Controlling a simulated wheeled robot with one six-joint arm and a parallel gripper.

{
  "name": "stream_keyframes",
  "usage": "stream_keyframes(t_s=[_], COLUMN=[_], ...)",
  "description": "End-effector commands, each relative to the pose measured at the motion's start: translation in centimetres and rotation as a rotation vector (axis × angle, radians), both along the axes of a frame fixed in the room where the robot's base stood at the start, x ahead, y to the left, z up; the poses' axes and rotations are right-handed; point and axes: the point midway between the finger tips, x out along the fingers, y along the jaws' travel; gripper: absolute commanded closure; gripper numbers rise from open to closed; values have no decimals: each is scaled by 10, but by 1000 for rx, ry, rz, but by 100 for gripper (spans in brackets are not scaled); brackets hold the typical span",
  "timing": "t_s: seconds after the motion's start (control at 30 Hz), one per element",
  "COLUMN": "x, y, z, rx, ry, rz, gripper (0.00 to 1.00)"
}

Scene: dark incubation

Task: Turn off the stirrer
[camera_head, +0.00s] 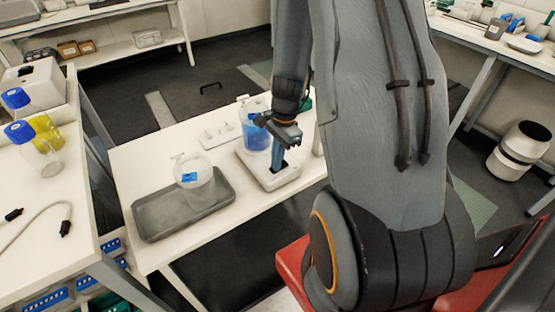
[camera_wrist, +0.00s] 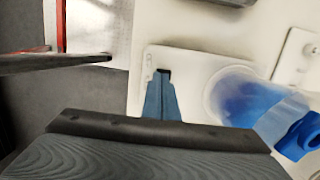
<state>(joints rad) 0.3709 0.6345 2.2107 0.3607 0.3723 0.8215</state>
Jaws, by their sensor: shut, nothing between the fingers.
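The stirrer (camera_head: 254,169) is a flat white plate device on the white table, and it also shows in the wrist view (camera_wrist: 194,66). A clear beaker with blue liquid (camera_head: 255,135) stands on its far part; in the wrist view the beaker (camera_wrist: 238,96) is right of my fingers. My gripper (camera_head: 278,165) points down over the stirrer's near end. In the wrist view its blue fingers (camera_wrist: 162,95) are together and empty, their tips at a small dark spot on the stirrer, perhaps its switch. The fingers partly cover this spot. I cannot tell whether they touch it.
A grey tray (camera_head: 150,222) with a clear lidded container (camera_head: 193,180) lies left of the stirrer. A white rack (camera_head: 218,134) is behind. Blue-capped bottles (camera_head: 22,131) stand on the left bench. The front strip of the table is clear.

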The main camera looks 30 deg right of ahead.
Motion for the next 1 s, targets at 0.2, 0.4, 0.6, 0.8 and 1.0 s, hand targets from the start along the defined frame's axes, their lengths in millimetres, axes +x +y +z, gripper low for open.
stream_keyframes(t_s=[0.2, 0.4, 0.6, 0.8, 1.0], x=[-1, -1, -1, 0, -1], y=[-3, -12, -16, -16, -16], z=[-1, 1, 2, 2, 8], rx=[0, -1, 0, 0, 0], ry=[2, 2, 3, 2, 2], rz=[0, -1, 1, 1, 1], gripper=[100, 100, 100, 100, 100])
